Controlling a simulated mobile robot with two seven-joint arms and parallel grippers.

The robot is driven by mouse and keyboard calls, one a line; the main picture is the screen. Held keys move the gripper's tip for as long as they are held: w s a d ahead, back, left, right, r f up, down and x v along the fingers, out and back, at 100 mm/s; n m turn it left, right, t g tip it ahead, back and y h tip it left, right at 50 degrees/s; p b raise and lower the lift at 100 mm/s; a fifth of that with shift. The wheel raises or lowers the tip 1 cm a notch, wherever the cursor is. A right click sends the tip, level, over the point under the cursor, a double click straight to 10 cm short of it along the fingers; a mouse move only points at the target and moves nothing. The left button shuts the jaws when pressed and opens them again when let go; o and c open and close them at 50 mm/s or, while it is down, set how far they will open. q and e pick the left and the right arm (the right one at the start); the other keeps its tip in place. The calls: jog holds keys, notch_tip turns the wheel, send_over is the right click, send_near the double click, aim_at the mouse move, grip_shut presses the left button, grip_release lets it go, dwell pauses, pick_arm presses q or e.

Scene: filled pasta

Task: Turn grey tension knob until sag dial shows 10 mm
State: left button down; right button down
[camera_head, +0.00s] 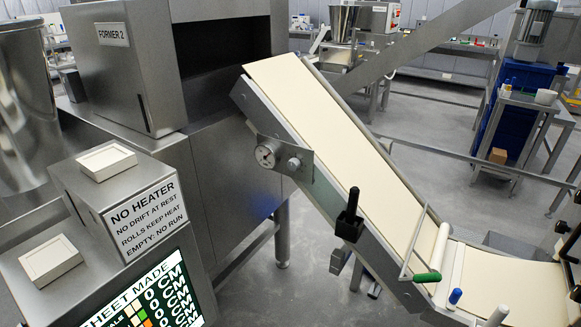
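A pale dough sheet (345,150) lies along the belt, running down from the former's dark opening to the lower right. I see neither of my grippers clearly in the head view.
The steel former (120,75) stands at the left, with a sign (143,217) and a lit display (150,300) below. A black holder (350,225) juts from the conveyor's side. A green-ended bar (427,277) crosses the lower belt. Small black parts (562,227) at the right edge are unclear.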

pick_arm(q)
jog(key=shift+s+f, duration=0.15)
jog(key=shift+s, duration=0.15)
